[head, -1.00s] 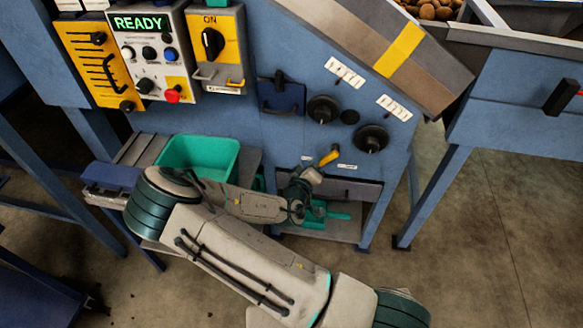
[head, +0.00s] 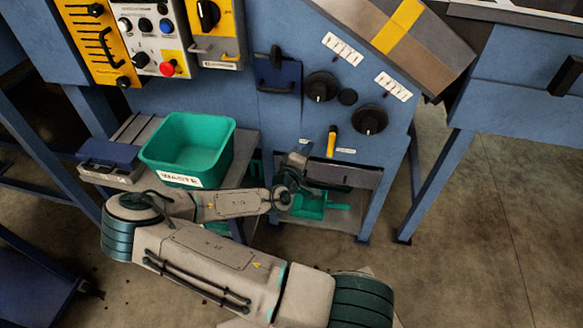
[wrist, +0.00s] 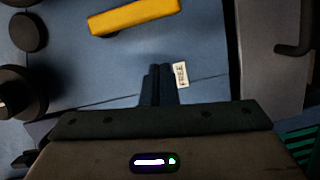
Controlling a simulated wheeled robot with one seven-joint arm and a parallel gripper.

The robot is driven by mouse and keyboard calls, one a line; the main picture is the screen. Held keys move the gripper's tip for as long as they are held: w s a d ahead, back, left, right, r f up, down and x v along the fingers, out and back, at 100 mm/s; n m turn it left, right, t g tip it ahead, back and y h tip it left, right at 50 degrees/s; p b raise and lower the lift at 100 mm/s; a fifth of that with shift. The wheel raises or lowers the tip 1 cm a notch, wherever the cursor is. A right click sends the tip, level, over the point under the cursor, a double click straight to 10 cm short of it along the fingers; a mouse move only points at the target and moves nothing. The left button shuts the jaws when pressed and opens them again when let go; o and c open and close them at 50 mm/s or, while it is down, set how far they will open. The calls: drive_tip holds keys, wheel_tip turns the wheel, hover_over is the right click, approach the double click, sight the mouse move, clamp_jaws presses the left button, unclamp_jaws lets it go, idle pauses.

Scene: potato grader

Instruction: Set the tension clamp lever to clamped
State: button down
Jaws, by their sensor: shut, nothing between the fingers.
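The tension clamp lever (head: 332,141) has a yellow handle on the blue panel, below the black knobs. In the head view it stands almost upright, between two small white labels. It also shows in the wrist view (wrist: 135,17) as a yellow bar lying nearly level across the top. My gripper (wrist: 159,70) is shut and empty, with its fingertips beside a label reading FREE (wrist: 181,75). The tips appear apart from the handle, on the left label's side of it. In the head view my wrist partly hides the gripper. The right label (head: 345,151) is too small to read.
Black knobs (head: 369,120) sit above the lever. An open shelf with a green scoop (head: 312,206) lies below. A green WASTE bin (head: 190,145) stands at the left. A sloped chute (head: 400,45) is at upper right, with open floor right of the machine.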

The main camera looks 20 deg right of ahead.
drive_tip(key=v, duration=1)
drive_tip(key=shift+w+a+f+p, duration=0.25)
drive_tip(key=shift+a+p, duration=0.15)
